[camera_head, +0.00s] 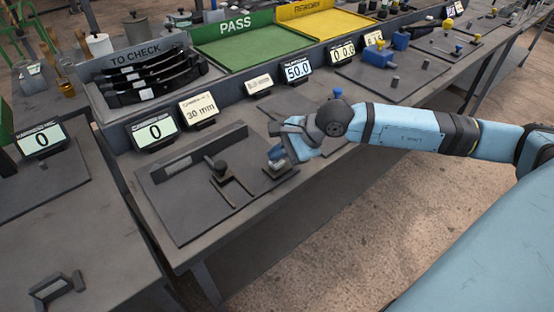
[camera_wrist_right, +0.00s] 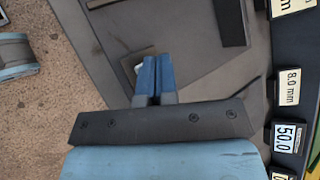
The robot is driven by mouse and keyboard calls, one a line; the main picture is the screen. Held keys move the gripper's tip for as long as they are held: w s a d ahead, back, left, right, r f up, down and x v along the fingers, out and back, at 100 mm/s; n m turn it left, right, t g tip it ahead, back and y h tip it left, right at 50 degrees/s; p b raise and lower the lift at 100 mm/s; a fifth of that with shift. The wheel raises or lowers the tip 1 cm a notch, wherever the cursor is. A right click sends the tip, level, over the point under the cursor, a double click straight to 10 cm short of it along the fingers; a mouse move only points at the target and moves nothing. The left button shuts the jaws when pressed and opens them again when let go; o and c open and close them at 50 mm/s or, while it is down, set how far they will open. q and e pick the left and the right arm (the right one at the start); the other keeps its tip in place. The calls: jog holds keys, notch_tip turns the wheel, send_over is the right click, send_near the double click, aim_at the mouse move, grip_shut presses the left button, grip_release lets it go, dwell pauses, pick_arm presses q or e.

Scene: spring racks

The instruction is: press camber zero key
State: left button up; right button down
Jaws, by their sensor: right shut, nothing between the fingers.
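My right gripper (camera_head: 276,156) reaches in from the right over the camber fixture plate (camera_head: 190,215). Its blue fingers are shut together and empty; they also show in the wrist view (camera_wrist_right: 153,65). The fingertips are just above a small dark key block (camera_head: 283,172) at the plate's right edge. The fingers hide much of its top, so I cannot tell whether they touch it. In the wrist view a pale patch (camera_wrist_right: 138,68) shows beside the fingertips. The display (camera_head: 155,131) behind the fixture reads 0. My left gripper is not in view.
A black knob on a forked bracket (camera_head: 222,172) stands left of the gripper. A long dark rail (camera_head: 200,152) runs along the back of the plate. Behind are small displays (camera_head: 298,70), a "TO CHECK" rack (camera_head: 150,80) and the green PASS tray (camera_head: 245,50).

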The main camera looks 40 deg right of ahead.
aim_at(278, 163)
jog(key=shift+r, duration=0.45)
jog(key=shift+r, duration=0.1)
jog(key=shift+r+p, duration=0.7)
jog(key=shift+r, duration=0.75)
jog(key=shift+r+p, duration=0.3)
jog(key=shift+r, duration=0.7)
